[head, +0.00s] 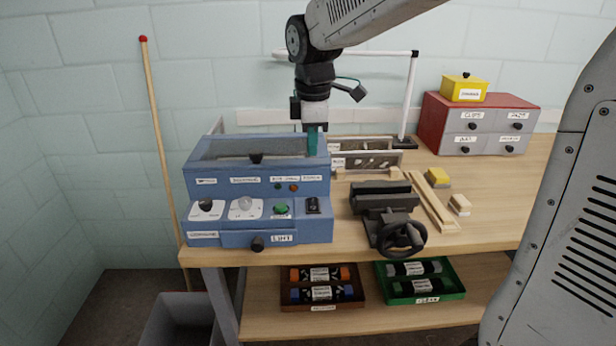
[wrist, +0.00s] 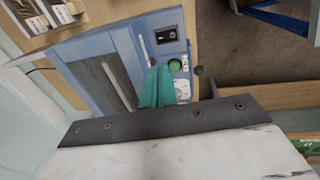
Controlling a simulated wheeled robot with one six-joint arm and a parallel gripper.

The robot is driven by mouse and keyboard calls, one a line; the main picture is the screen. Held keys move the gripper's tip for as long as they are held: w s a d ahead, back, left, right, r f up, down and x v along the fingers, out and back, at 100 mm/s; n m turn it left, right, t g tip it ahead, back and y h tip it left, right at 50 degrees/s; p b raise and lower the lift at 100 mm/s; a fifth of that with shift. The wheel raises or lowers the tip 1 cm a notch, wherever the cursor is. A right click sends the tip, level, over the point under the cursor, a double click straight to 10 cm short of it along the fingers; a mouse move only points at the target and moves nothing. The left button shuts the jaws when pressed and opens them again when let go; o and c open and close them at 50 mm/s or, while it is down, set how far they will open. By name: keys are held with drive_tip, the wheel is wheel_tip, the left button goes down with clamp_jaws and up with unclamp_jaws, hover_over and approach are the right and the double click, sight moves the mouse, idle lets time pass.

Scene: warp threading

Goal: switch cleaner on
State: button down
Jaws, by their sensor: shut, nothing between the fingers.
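The cleaner is a blue box (head: 210,222) at the left end of the bench, with a lidded top and a front panel. Its panel carries a black knob (head: 206,207), a pale round control (head: 245,204), a green button (head: 280,209) and a black rocker switch (head: 312,206). The rocker switch (wrist: 166,35) and green button (wrist: 175,65) also show in the wrist view. My gripper (head: 313,143) has teal fingers, shut and empty, above the box's right rear. In the wrist view its fingertips (wrist: 157,72) appear over the panel side; contact cannot be told.
A vise (head: 385,215) stands right of the box. Behind are a framed tray (head: 365,160) and a white post (head: 410,95). A red drawer cabinet (head: 432,125) stands at the back right. A tall stick (head: 160,130) leans at the left. Bins (head: 440,290) sit on the lower shelf.

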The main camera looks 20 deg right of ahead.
sight(312, 200)
drive_tip(key=f, duration=0.4)
drive_tip(key=w+f, duration=0.1)
drive_tip(key=f, duration=0.8)
drive_tip(key=shift+w+d+f, duration=0.25)
drive_tip(key=shift+w+d, duration=0.15)
drive_tip(key=shift+w+f+g, duration=0.15)
drive_tip(key=shift+f+g, duration=0.1)
drive_tip(key=shift+g, duration=0.05)
drive_tip(key=shift+s, duration=0.2)
drive_tip(key=shift+s+a+r, duration=0.2)
drive_tip(key=shift+s+a, duration=0.05)
drive_tip(key=shift+s, duration=0.35)
drive_tip(key=shift+r, duration=0.1)
